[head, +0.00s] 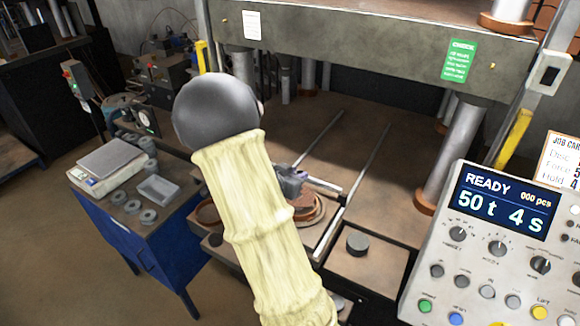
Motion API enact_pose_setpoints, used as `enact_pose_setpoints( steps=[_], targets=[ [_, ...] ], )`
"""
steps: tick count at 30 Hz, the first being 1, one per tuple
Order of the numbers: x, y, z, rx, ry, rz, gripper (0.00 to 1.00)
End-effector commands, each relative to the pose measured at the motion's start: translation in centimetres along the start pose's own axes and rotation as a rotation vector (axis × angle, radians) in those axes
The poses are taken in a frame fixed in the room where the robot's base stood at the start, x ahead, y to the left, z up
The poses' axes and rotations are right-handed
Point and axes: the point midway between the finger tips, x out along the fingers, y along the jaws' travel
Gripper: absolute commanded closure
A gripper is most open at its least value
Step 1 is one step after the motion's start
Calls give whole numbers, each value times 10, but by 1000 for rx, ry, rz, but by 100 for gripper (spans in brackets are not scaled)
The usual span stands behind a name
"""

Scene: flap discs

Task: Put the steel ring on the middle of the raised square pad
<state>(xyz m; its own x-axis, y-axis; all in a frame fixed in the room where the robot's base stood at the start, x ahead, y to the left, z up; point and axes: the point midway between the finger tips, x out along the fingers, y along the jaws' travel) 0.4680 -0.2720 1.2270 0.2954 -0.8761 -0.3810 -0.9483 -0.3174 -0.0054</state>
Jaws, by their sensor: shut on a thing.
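My gripper (290,184) shows as a small blue-grey shape just right of my pale sleeved arm, over the press bed. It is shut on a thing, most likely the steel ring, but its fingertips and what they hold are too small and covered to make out. Round reddish-brown pieces (312,212) show below it, partly behind the sleeve. A brown square-topped block (366,274) lies to the right at the front of the press, with a dark short cylinder (357,243) on it. I cannot tell clearly which surface is the raised square pad.
Several grey rings (148,216) lie on the blue cart (165,240) at left, near a scale (110,162) and a grey tray (158,190). The press's upper beam (350,45) and column (455,150) stand around the bed. A control panel (490,255) fills the right.

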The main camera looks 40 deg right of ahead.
Motion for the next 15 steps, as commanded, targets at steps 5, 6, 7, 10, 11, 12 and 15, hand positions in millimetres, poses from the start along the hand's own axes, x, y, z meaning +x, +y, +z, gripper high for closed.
enact_pose_setpoints(
  steps=[5,6,7,10,11,12,15],
  targets=[
    [-2,-2,1,-2,0,-5,96],
    [-2,-3,2,-2,0,-6,96],
    [-2,-3,2,-3,0,-6,96],
    [-1,-3,4,-3,0,-7,96],
    [-1,-3,5,-3,0,-7,96],
    [0,-3,7,-3,0,-6,96],
    [4,-2,14,-2,0,-4,96]
  ],
)
